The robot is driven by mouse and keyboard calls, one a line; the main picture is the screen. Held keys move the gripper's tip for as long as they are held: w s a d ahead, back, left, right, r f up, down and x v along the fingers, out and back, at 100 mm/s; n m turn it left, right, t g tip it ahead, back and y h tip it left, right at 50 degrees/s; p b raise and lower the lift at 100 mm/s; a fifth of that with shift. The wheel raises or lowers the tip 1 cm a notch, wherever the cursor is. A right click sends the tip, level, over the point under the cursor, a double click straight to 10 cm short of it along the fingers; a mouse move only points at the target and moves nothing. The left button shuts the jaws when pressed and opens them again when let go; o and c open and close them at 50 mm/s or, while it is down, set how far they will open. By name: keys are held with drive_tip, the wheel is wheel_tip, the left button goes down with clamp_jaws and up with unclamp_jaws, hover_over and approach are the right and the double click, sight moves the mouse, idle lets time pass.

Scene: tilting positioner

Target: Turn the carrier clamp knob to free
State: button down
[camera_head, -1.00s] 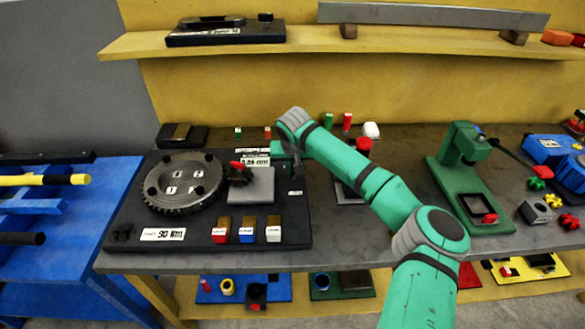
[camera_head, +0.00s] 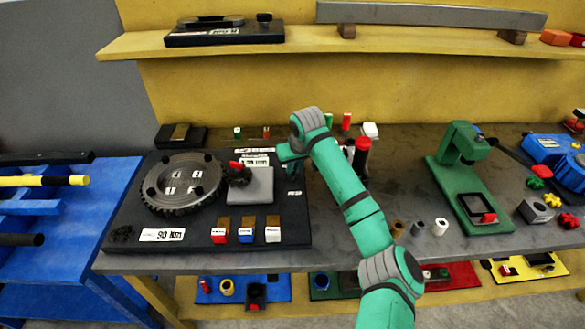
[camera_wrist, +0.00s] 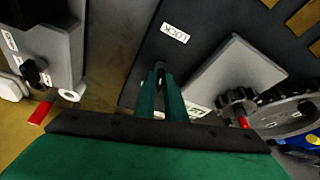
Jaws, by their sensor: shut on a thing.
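My gripper (camera_wrist: 161,82) is shut on a small dark knob (camera_wrist: 160,67), apparently the carrier clamp knob, at the back right of the black base plate. The fingers hide most of it, and its turn angle cannot be read. A white LOCK label (camera_wrist: 175,33) lies on the plate just beyond the fingertips in the wrist view. In the head view, my gripper (camera_head: 288,162) comes down beside the grey block (camera_head: 255,186), and the knob itself is hidden there. Another white label shows partly behind the fingers in the wrist view.
A black toothed knob with a red mark (camera_head: 239,174) stands between the large round gear plate (camera_head: 181,184) and the grey block. Several coloured blocks line the plate's front. A grey panel with a knob (camera_wrist: 45,45) is close on the wrist view's left. A green press (camera_head: 462,175) stands farther right.

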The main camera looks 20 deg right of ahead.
drive_tip(key=n, duration=0.1)
drive_tip(key=n+y, duration=0.1)
drive_tip(key=n, duration=0.1)
drive_tip(key=shift+w+d+n, duration=0.15)
drive_tip(key=shift+d+n, duration=0.1)
drive_tip(key=shift+n, duration=0.05)
drive_tip(key=n+y, duration=0.1)
drive_tip(key=n, duration=0.1)
drive_tip(key=shift+w+n+g, duration=0.15)
drive_tip(key=shift+n+g, duration=0.15)
drive_tip(key=shift+d+n+y, duration=0.25)
drive_tip(key=shift+n+y, duration=0.15)
drive_tip(key=shift+n, duration=0.5)
drive_tip(key=n, duration=0.2)
drive_tip(key=n+g+y, duration=0.1)
drive_tip(key=n, duration=0.1)
drive_tip(key=n+g, duration=0.1)
drive_tip(key=n, duration=0.1)
drive_tip(key=shift+w+d+r, duration=0.1)
drive_tip(key=shift+w, duration=0.25)
drive_tip(key=shift+n+g, duration=0.3)
drive_tip(key=c, duration=1.8)
unclamp_jaws()
drive_tip(key=shift+s, duration=0.1)
